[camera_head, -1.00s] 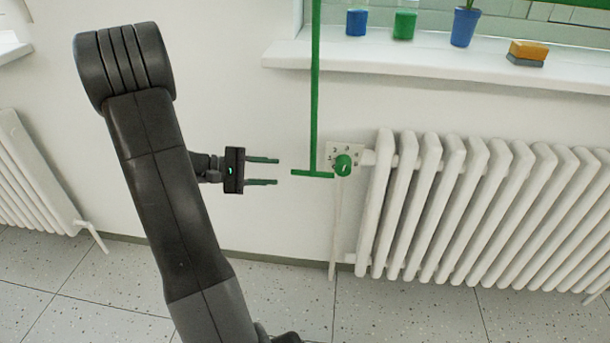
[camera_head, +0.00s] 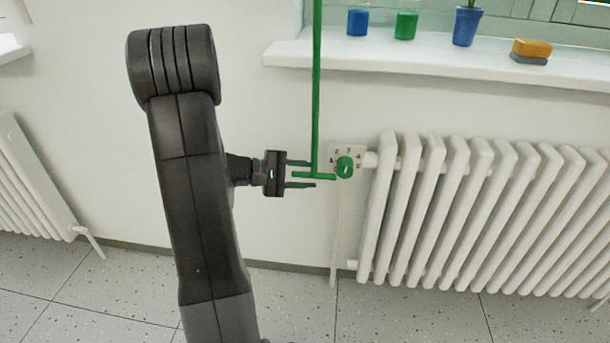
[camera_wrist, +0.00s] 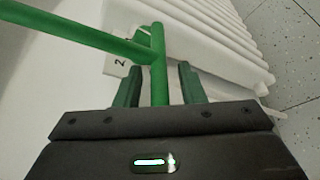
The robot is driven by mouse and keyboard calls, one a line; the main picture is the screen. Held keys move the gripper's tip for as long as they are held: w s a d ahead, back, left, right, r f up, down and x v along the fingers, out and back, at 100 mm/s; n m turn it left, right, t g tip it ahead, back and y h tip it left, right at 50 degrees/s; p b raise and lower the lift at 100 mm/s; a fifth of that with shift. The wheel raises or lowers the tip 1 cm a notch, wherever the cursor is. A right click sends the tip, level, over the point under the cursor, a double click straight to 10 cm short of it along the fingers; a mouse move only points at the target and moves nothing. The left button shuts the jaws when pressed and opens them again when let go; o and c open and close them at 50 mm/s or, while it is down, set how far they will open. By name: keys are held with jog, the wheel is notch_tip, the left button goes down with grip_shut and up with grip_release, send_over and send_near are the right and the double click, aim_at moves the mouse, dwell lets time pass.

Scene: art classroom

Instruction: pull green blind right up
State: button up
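The blind's green pull rod (camera_head: 316,90) hangs down past the window sill and ends in a short green crossbar handle (camera_head: 326,177). My gripper (camera_head: 300,175) is open, with its two fingers above and below the left part of the crossbar in the head view. In the wrist view the crossbar (camera_wrist: 158,75) lies between the two spread fingers (camera_wrist: 158,85), with a gap on each side. The rod (camera_wrist: 75,28) shows there too, running off to the upper left. The blind's slats are barely in view at the top right edge of the head view, if at all.
A white radiator (camera_head: 480,215) stands right of the handle, with a green valve knob (camera_head: 345,167) close by the crossbar. The sill (camera_head: 420,62) above holds a blue cup (camera_head: 357,22), a green cup (camera_head: 405,25), a blue pot (camera_head: 466,26) and a sponge (camera_head: 531,48).

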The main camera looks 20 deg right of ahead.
grip_shut()
notch_tip(320, 180, up, 19)
jog(key=p, duration=1.1)
jog(key=shift+r, duration=0.2)
jog(key=shift+o, duration=0.3)
grip_release()
jog(key=p+v, duration=0.2)
jog(key=v, duration=1.2)
